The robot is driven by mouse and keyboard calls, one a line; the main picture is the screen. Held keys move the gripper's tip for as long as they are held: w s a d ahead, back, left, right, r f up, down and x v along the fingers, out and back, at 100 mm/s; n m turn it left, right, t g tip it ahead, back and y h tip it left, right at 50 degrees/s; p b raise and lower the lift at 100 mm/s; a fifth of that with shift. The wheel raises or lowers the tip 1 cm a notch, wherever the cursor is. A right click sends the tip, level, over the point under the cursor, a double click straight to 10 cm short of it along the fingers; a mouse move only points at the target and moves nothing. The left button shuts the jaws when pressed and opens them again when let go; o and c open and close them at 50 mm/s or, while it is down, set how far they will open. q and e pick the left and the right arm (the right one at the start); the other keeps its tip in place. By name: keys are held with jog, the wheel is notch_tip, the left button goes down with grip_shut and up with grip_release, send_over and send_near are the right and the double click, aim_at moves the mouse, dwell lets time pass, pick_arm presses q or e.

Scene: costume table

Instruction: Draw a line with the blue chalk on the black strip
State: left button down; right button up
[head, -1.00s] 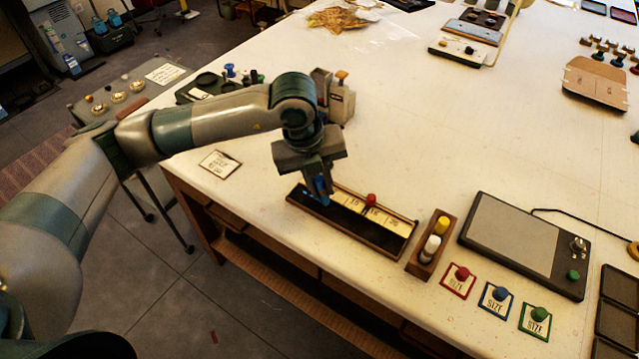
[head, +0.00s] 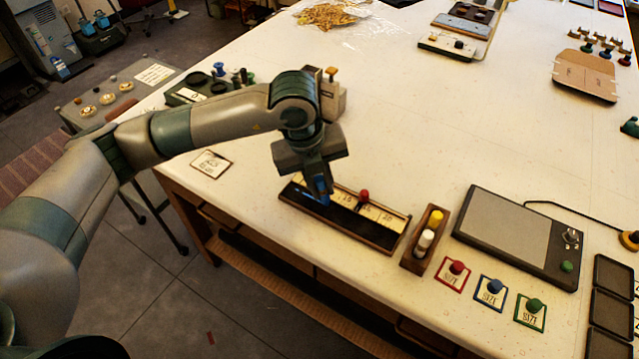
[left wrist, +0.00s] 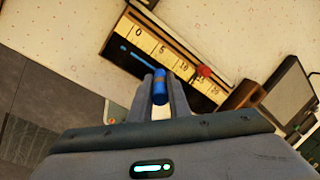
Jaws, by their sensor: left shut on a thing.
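My left gripper (head: 319,193) is shut on the blue chalk (left wrist: 160,88), which points down at the black strip (head: 355,228). The strip runs along the front of a wooden board with a pale numbered scale (left wrist: 165,53) behind it. A short blue line (left wrist: 134,57) lies on the strip, from near its left end toward the chalk. The chalk tip is at or just above the strip; exact contact is hard to tell. A red knob (head: 364,196) stands on the scale to the right of the chalk. My right gripper is not in view.
A wooden holder (head: 417,262) with yellow and white chalks stands right of the board. Beyond it are a grey panel (head: 505,232) and red, blue and green knobs on cards. A small card (head: 211,164) lies left. The table's front edge is close to the board.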

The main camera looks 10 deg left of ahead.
pick_arm(q)
jog(key=shift+s+d, duration=0.1)
jog(key=shift+d, duration=0.05)
jog(key=shift+s+d+f+b, duration=0.1)
jog(key=shift+s+d+b, duration=0.2)
jog(key=shift+d, duration=0.4)
jog(key=shift+d, duration=0.1)
dwell(0.5)
jog(key=shift+s+d, duration=0.1)
jog(key=shift+s+d, duration=0.25)
jog(key=shift+d, duration=0.6)
jog(key=shift+d, duration=0.1)
jog(key=shift+s+d+b, duration=0.35)
jog(key=shift+d+b, duration=0.15)
jog(key=shift+d, duration=0.2)
